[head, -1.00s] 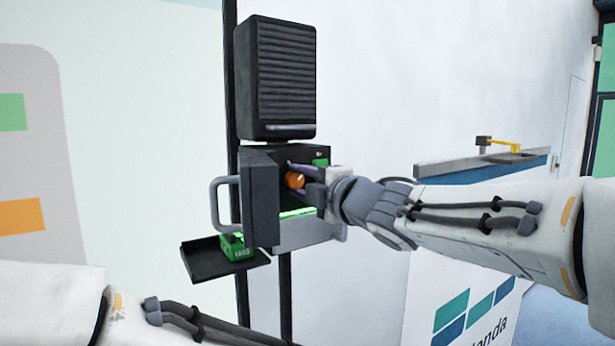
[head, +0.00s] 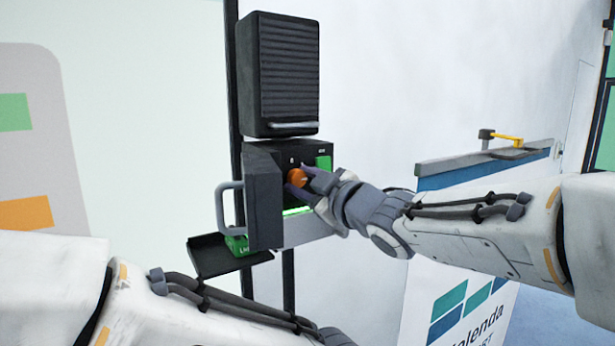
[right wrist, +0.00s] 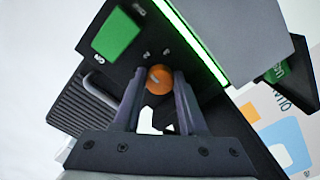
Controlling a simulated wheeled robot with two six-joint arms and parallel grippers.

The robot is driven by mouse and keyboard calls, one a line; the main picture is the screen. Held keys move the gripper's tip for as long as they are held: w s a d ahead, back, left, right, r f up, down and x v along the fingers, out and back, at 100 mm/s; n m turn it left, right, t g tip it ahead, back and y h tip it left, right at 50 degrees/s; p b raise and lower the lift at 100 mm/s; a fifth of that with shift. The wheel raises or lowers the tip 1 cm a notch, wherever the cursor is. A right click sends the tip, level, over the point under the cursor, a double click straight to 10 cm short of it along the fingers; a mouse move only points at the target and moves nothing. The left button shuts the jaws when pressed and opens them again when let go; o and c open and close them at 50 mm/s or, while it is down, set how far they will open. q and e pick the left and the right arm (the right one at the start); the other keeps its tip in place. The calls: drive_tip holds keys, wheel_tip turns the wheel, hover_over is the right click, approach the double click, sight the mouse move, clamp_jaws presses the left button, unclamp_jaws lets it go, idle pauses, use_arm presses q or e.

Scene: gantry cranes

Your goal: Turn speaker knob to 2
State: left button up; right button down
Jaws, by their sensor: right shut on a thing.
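The orange speaker knob (head: 297,179) sits on the dark front panel inside an open black box. It also shows in the right wrist view (right wrist: 159,80), with a small light mark on its face that is too small to read surely. Pale digits are printed around it on the panel. My right gripper (head: 300,182) has its two fingers on either side of the knob and is shut on it; the fingers (right wrist: 158,88) flank it in the right wrist view. My left arm crosses the bottom left, but its gripper is out of view.
The box's door (head: 263,200) stands open to the left with a grey handle (head: 224,206). A ribbed black speaker (head: 278,75) is above. A black tray (head: 230,261) with a green block (head: 237,244) is below. A green panel (right wrist: 115,33) is near the knob.

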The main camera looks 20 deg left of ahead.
drive_tip(key=shift+m, duration=0.6)
drive_tip(key=shift+c, duration=2.3)
unclamp_jaws()
drive_tip(key=shift+s+d, duration=0.2)
drive_tip(key=shift+d, duration=0.1)
drive_tip(key=b+v, duration=0.2)
drive_tip(key=v, duration=0.8)
drive_tip(key=shift+b, duration=0.3)
drive_tip(key=shift+f, duration=0.15)
